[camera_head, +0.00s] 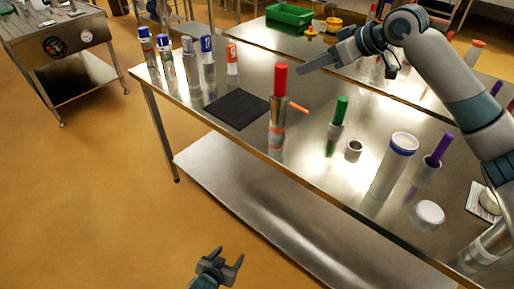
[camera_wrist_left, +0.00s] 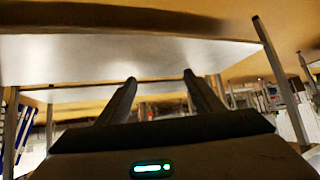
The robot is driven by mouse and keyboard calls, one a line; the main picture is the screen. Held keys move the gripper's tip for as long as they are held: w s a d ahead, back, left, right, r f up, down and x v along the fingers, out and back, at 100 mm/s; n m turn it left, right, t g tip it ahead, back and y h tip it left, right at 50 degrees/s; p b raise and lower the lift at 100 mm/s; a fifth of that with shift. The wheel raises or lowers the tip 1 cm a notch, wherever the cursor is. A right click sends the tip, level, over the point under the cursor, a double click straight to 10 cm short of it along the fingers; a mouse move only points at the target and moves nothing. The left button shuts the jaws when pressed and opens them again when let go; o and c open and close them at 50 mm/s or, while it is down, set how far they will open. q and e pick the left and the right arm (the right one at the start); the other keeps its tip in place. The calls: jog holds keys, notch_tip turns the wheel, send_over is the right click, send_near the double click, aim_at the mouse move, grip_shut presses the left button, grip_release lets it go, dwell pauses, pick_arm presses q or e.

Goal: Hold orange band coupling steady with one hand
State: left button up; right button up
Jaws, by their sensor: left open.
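A metal cylinder with a red top (camera_head: 280,80) stands near the front edge of the steel table. An orange band (camera_head: 277,129) shows around its lower part, and a short orange bar (camera_head: 298,107) sticks out beside it. I cannot tell the coupling's exact outline from its reflection. My left gripper (camera_head: 229,256) is open and empty, low in front of the table and well apart from the band. Its spread fingers also show in the left wrist view (camera_wrist_left: 159,78), below a shelf. My right gripper (camera_head: 302,70) is above the table, behind and right of the red top; its finger gap is unclear.
A dark mat (camera_head: 237,109) lies left of the red-topped cylinder. A green-topped piece (camera_head: 339,110), a small metal ring (camera_head: 353,151), a tall white tube (camera_head: 393,168) and a white-lidded jar (camera_head: 427,215) stand to the right. The lower shelf (camera_head: 240,195) is bare.

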pick_arm(q)
jog(key=w+d+r+t, duration=0.25)
jog(key=w+r, duration=0.45)
jog(key=r, duration=0.4)
jog(key=t+h, duration=0.3)
jog(key=t, duration=0.2)
send_near(275, 118)
jog(key=v, duration=0.5)
jog(key=shift+w, duration=0.15)
jog(key=shift+w, duration=0.1)
jog(key=x, duration=1.7)
jog(key=shift+d+r, duration=0.1)
jog(key=shift+d, duration=0.1)
